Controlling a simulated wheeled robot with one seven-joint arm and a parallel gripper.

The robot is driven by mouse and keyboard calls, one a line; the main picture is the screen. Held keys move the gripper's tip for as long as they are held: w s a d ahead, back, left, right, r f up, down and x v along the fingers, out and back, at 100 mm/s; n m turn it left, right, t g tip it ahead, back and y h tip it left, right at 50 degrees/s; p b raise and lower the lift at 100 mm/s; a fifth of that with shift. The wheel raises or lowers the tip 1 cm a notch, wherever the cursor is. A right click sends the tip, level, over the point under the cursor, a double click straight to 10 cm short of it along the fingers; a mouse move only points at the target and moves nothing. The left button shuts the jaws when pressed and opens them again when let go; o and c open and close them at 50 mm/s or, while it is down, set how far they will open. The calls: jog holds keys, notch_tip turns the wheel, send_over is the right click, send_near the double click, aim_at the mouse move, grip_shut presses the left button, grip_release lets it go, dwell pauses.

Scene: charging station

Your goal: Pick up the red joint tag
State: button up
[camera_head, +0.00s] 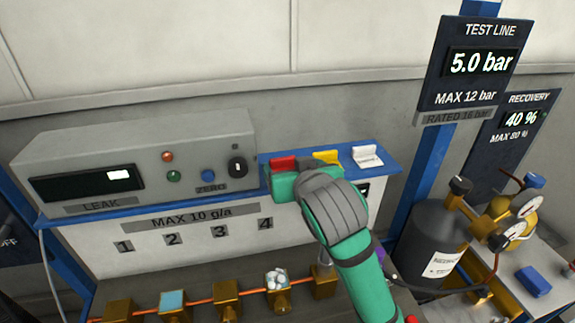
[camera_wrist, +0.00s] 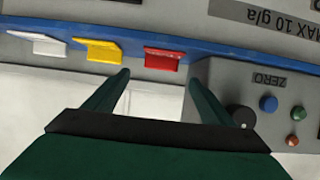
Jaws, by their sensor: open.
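The red joint tag (camera_head: 284,163) lies on a blue-edged shelf, left of a yellow tag (camera_head: 326,157) and a white tag (camera_head: 367,156). My green arm partly covers the red and yellow tags in the head view. In the wrist view, which is turned over, the red tag (camera_wrist: 162,58) is ahead of my gripper (camera_wrist: 158,78). The gripper's two green fingers are apart with nothing between them. The left fingertip is below the gap between the yellow tag (camera_wrist: 100,48) and the red one; the right fingertip is right of the red tag.
A grey leak meter (camera_head: 140,165) with knobs stands on the shelf directly left of the tags. Below runs a copper pipe with several brass joints (camera_head: 175,306). A blue post (camera_head: 425,150) and a dark cylinder (camera_head: 432,245) stand to the right.

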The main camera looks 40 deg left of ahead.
aim_at(283, 161)
jog(key=shift+w+a+f, duration=0.2)
jog(key=shift+a+f, duration=0.05)
jog(key=shift+a, duration=0.3)
jog(key=shift+x, duration=2.65)
jog(key=shift+d+f, duration=0.1)
jog(key=shift+f, duration=0.05)
jog(key=shift+c, duration=0.4)
jog(key=c, duration=1.1)
